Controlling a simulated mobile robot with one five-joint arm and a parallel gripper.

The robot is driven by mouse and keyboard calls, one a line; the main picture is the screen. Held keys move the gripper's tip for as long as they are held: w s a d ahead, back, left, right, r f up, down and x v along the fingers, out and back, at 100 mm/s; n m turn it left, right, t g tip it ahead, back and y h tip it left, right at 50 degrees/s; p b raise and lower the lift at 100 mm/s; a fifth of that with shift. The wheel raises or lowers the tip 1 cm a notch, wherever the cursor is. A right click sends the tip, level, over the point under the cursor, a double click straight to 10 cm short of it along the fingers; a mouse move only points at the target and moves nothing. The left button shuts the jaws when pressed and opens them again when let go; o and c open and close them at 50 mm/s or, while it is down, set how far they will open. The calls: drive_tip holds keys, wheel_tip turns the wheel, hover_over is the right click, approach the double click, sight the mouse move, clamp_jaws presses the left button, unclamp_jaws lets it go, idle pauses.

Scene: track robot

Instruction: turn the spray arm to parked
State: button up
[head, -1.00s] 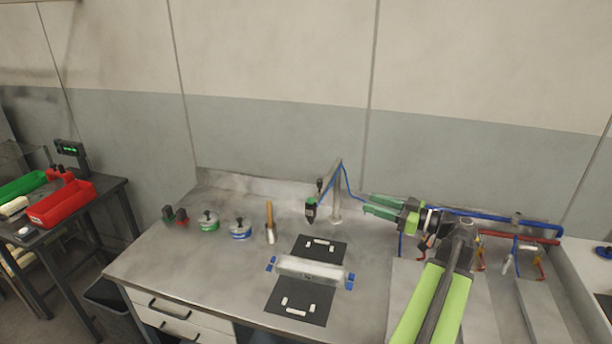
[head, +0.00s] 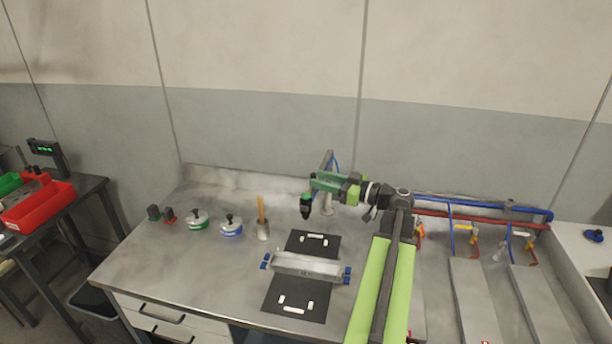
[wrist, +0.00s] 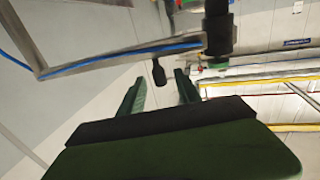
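The spray arm's grey post (head: 328,205) stands at the back of the steel bench, with a blue hose at its top. Its black and green spray head (head: 306,207) hangs over the bench. In the head view my gripper (head: 313,182) is in front of the post, just above the spray head, and hides part of the arm. In the wrist view the arm's grey bar (wrist: 120,60) with its hose crosses ahead of my open gripper (wrist: 160,84). A black knob (wrist: 158,72) hangs from it, lined up between the fingertips. Contact cannot be told. No parked mark is readable.
A wooden-handled tool in a cup (head: 262,230) and lidded pots (head: 231,226) stand left. Blue and red pipes (head: 480,221) run along the right.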

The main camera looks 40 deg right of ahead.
drive_tip(key=x, duration=0.6)
drive_tip(key=shift+c, duration=0.2)
clamp_jaws()
idle(1.1)
